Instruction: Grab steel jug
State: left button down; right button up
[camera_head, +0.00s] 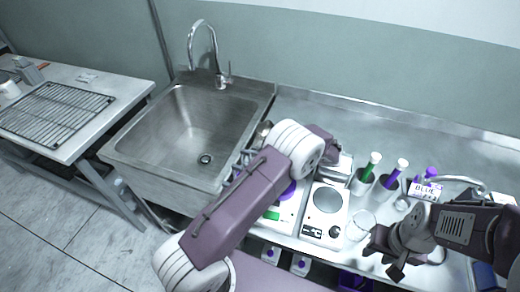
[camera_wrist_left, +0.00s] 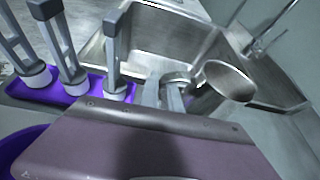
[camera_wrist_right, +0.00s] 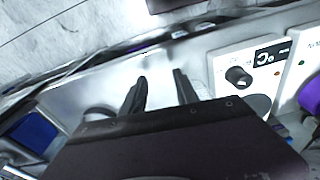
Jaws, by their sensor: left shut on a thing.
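The steel jug (camera_wrist_left: 228,82) shows in the left wrist view as a shiny cup, tilted in the picture, with its open mouth toward the upper right. My left gripper (camera_wrist_left: 168,92) is shut on it at its near side; the exact contact is hard to make out. In the head view only a small part of the jug (camera_head: 264,129) shows by the sink's right edge, and my left arm hides the left fingertips. My right gripper (camera_head: 385,256) is low over the front right of the counter. In the right wrist view its fingers (camera_wrist_right: 160,90) are apart and empty.
The steel sink (camera_head: 190,130) with a faucet lies left of the jug. A purple tray (camera_wrist_left: 70,96) with several upright grey-handled tools is close to my left gripper. A hot plate (camera_head: 326,212), glass beaker (camera_head: 361,224) and colored-handled containers (camera_head: 365,178) crowd the counter between my arms.

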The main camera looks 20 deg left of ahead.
pick_arm(q)
jog(key=shift+r, duration=4.85)
